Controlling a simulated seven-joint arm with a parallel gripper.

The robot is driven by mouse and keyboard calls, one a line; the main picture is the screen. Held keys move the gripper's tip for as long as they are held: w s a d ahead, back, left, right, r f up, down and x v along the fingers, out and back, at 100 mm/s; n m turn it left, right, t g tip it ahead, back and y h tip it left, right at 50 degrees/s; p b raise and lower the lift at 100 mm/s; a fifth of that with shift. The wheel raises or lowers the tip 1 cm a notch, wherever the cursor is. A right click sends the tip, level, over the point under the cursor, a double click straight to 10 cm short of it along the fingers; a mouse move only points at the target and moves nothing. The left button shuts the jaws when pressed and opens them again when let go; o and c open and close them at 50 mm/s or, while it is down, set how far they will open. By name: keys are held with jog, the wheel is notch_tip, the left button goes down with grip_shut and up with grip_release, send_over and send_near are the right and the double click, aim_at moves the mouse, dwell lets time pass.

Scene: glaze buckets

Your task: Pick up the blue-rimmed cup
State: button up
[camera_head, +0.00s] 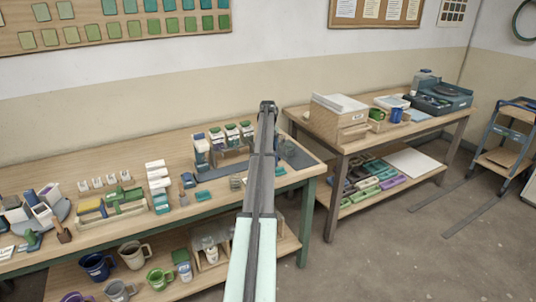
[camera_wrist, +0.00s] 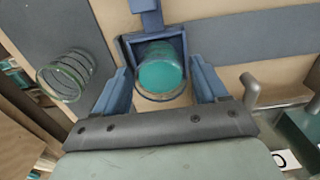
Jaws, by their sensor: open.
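My gripper (camera_wrist: 161,72) shows in the wrist view with its two blue fingers apart, so it is open. Between the fingers is a teal round-topped thing (camera_wrist: 162,70) with a thin clear ring around its lower edge, in front of a blue square frame (camera_wrist: 126,46). I see no contact between the fingers and it. A clear round glass (camera_wrist: 65,75) with greenish rings stands left of the fingers. I cannot tell for certain which of these is the blue-rimmed cup. In the head view my arm hides the gripper and the spot below it.
The workbench (camera_head: 205,218) carries small bottles, boxes and a caddy (camera_head: 110,208). Mugs stand on its lower shelf, including a dark blue mug (camera_head: 97,266) and a green mug (camera_head: 159,279). A second table at right holds a wooden box (camera_head: 338,118) and a blue mug (camera_head: 396,115).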

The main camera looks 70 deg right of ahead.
jog(key=shift+c, duration=0.2)
jog(key=c, duration=0.6)
notch_tip(320, 180, up, 8)
jog(key=shift+f, duration=0.25)
dwell(0.4)
jog(key=shift+s, duration=0.1)
